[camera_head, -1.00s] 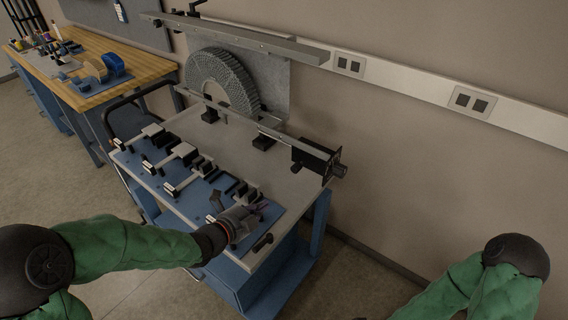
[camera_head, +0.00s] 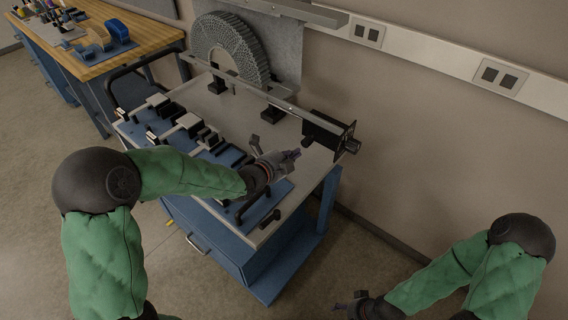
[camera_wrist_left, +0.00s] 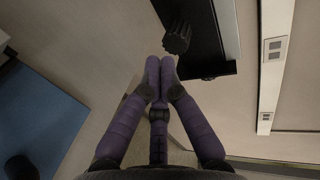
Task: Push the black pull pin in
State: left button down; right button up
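The black pull pin looks like the dark ribbed knob (camera_wrist_left: 177,38) just beyond my fingertips in the left wrist view. My left gripper (camera_head: 295,154) is over the cart's right part, left of and below the block. In the left wrist view its purple fingertips (camera_wrist_left: 160,66) are together, with nothing between them, and appear apart from the knob. My right gripper (camera_head: 343,305) is low at the bottom, away from the cart; its fingers are too small to read.
The blue cart's grey top (camera_head: 207,100) carries several black-and-metal fixtures on a blue mat. A grey lattice ring piece (camera_head: 232,48) stands behind the rail (camera_head: 240,82). The wall (camera_head: 430,120) is close behind. A wooden bench (camera_head: 100,62) stands at far left.

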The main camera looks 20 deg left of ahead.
aim_at(304, 145)
pick_arm(q)
jog(key=shift+w+d, duration=0.35)
jog(key=shift+w, duration=0.5)
jog(key=shift+w, duration=0.1)
jog(key=shift+b+x, duration=0.85)
jog(key=shift+b, duration=0.25)
jog(key=shift+w+r, duration=0.1)
jog(key=shift+r, duration=0.2)
